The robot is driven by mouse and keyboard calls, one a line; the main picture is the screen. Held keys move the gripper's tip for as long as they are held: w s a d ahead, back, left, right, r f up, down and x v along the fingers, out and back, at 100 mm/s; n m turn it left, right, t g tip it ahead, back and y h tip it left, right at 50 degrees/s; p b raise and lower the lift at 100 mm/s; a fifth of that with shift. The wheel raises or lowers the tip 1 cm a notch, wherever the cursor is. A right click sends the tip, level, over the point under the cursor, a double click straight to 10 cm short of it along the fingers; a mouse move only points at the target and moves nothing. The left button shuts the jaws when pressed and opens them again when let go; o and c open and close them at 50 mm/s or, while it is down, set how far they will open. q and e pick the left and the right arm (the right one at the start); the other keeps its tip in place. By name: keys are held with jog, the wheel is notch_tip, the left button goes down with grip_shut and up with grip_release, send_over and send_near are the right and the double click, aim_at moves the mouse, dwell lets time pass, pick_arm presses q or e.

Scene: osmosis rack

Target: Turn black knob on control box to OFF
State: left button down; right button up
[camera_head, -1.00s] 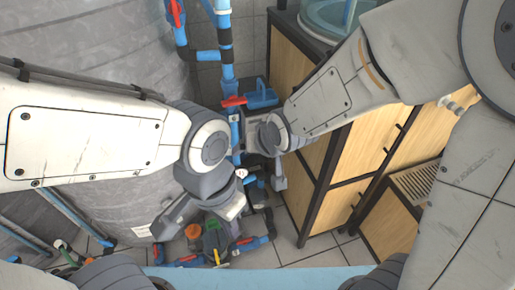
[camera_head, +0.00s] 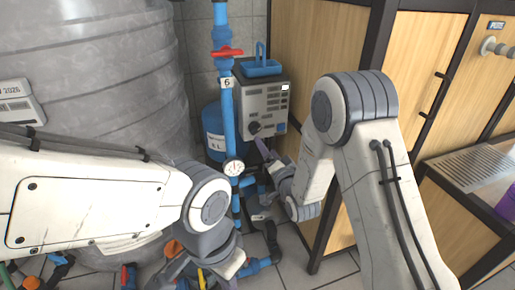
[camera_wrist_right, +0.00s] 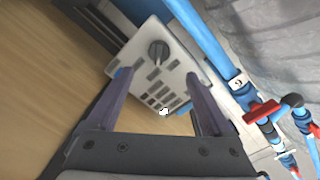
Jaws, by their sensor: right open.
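The control box (camera_head: 275,98) is a light grey box with slots and small labels, standing behind the blue pipe in the head view. Its black knob (camera_head: 254,127) is low on the front face. In the right wrist view the knob (camera_wrist_right: 158,50) shows clear, beyond and roughly between the fingertips, with nothing touching it. My right gripper (camera_wrist_right: 160,98) is open and empty, its two fingers pointing at the box face. In the head view one of its fingers shows just below the knob. My left gripper (camera_head: 205,272) is low in the head view, partly cut off; its jaw state is unclear.
A vertical blue pipe (camera_head: 228,120) with a red valve handle (camera_head: 227,52) runs left of the box. A blue tray (camera_head: 262,67) sits on top of the box. A large grey tank (camera_head: 90,60) stands left; a wooden cabinet (camera_head: 310,50) stands close on the right.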

aim_at(257, 131)
jog(key=b+x, duration=0.2)
jog(key=x, duration=0.8)
jog(key=shift+w+b, duration=0.25)
jog(key=shift+b, duration=0.1)
jog(key=shift+f, duration=0.1)
grip_shut()
jog(key=n, duration=0.4)
jog(key=shift+n, duration=0.3)
jog(key=n, duration=0.5)
